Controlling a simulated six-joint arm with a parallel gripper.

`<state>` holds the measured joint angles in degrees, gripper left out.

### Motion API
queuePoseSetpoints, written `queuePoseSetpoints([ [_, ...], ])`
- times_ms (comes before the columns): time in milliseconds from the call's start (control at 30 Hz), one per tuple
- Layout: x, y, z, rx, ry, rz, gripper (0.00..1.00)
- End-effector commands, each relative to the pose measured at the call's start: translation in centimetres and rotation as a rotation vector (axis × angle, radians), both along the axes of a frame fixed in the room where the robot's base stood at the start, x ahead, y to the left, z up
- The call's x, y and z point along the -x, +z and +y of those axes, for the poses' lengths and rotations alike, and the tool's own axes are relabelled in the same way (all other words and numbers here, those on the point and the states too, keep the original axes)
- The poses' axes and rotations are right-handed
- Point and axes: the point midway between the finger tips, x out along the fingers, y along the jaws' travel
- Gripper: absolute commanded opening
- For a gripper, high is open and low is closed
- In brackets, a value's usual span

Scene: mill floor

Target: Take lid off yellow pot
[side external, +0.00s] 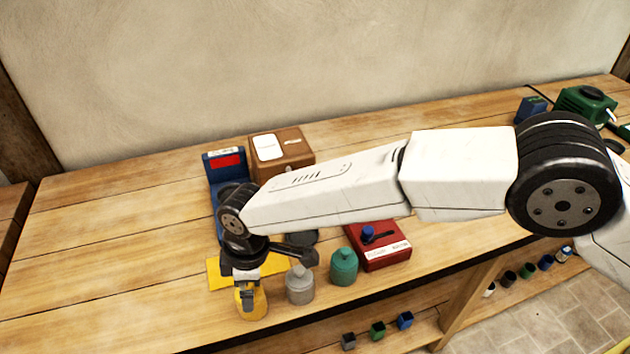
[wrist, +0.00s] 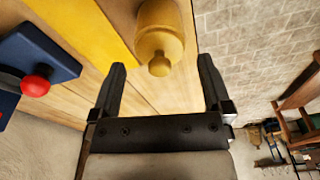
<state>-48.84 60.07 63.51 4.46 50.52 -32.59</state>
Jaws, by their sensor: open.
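The yellow pot (side external: 252,304) stands near the front edge of the wooden bench. In the wrist view the yellow pot (wrist: 158,15) is at the top middle, with its lid (wrist: 160,43) on and the lid's round knob (wrist: 159,66) pointing towards me. My gripper (side external: 247,286) is at the top of the pot in the side view and hides part of it. In the wrist view my gripper (wrist: 161,64) is open, with one finger on each side of the knob and visible gaps to both. Whether the fingers are level with the knob is hard to tell.
A grey pot (side external: 300,286) and a teal pot (side external: 344,267) stand close to the right. A yellow mat (side external: 219,276) lies behind. A red box (side external: 384,253), a brown box (side external: 285,152) and a blue device (side external: 213,172) stand farther back. The bench's left side is clear.

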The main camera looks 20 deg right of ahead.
Motion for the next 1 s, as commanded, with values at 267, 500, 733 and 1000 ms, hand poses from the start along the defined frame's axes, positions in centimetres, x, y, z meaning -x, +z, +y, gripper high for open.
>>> queuePoseSetpoints([
  [267, -0.02, -1.45, 0.17, 0.0, 0.0, -0.001, 1.0],
  [500, -0.03, -1.43, 0.17, 0.0, 0.0, -0.001, 1.0],
  [733, -0.04, -1.42, 0.16, 0.0, 0.0, -0.001, 0.87],
  [1000, -0.04, -1.4, 0.16, -0.001, 0.0, -0.001, 0.12],
])
